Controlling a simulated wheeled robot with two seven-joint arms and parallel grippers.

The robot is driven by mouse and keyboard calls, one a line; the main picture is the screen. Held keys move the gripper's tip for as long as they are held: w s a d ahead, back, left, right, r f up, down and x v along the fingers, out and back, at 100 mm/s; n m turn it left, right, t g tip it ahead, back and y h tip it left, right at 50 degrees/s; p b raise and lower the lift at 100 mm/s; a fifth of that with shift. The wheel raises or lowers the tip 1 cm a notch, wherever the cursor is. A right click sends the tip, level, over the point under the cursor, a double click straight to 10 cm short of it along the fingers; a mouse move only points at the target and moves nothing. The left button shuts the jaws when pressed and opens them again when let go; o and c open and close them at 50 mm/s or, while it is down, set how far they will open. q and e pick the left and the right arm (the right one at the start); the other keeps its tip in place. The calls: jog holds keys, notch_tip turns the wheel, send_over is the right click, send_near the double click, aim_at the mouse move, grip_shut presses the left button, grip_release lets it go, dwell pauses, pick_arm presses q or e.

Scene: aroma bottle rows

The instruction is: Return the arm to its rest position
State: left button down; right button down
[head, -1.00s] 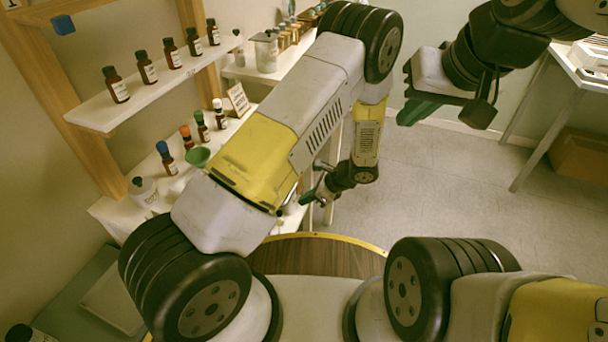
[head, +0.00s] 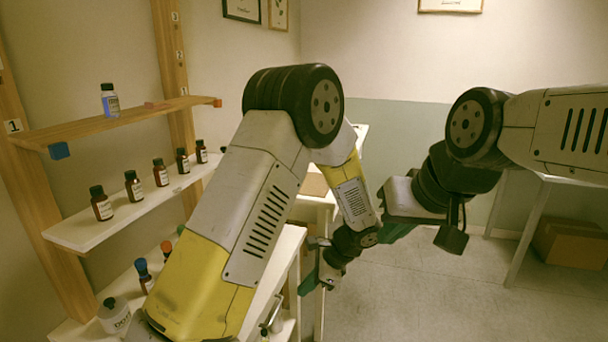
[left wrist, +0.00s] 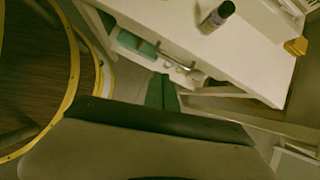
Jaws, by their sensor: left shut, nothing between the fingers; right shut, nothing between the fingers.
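My left gripper (head: 308,282) hangs in front of the white shelf unit, at the end of my bent yellow-and-grey arm. In the left wrist view its green fingers (left wrist: 162,92) are together with nothing between them, apart from the white surface beside them. My right gripper (head: 396,234) has green fingers and is held right of the left one, empty and shut, over the floor side of the room. Brown bottles with dark caps (head: 133,187) stand upright in a row on the white middle shelf (head: 75,236). Neither gripper touches a bottle.
A clear bottle with a blue label (head: 110,102) stands on the wooden upper shelf (head: 80,130). Lower bottles (head: 144,274) are partly hidden by my left arm. A white table (head: 570,180) and cardboard box (head: 570,243) are at right. The floor (head: 430,300) between is clear.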

pick_arm(q)
jog(key=s+a+r+n+h, duration=0.3)
jog(key=a+r+n, duration=0.2)
jog(key=r, duration=0.4)
jog(key=s+a+r+n+h, duration=0.2)
jog(key=a+r+n, duration=0.25)
jog(key=r, duration=0.45)
jog(key=s+a+r+n+t+h, duration=0.3)
jog(key=s+a+r+n+t, duration=0.1)
jog(key=s+r+n, duration=0.4)
jog(key=shift+s+a+r+t, duration=0.4)
jog(key=shift+s+a+r, duration=0.25)
jog(key=shift+s+r, duration=0.85)
jog(key=shift+s+f, duration=0.25)
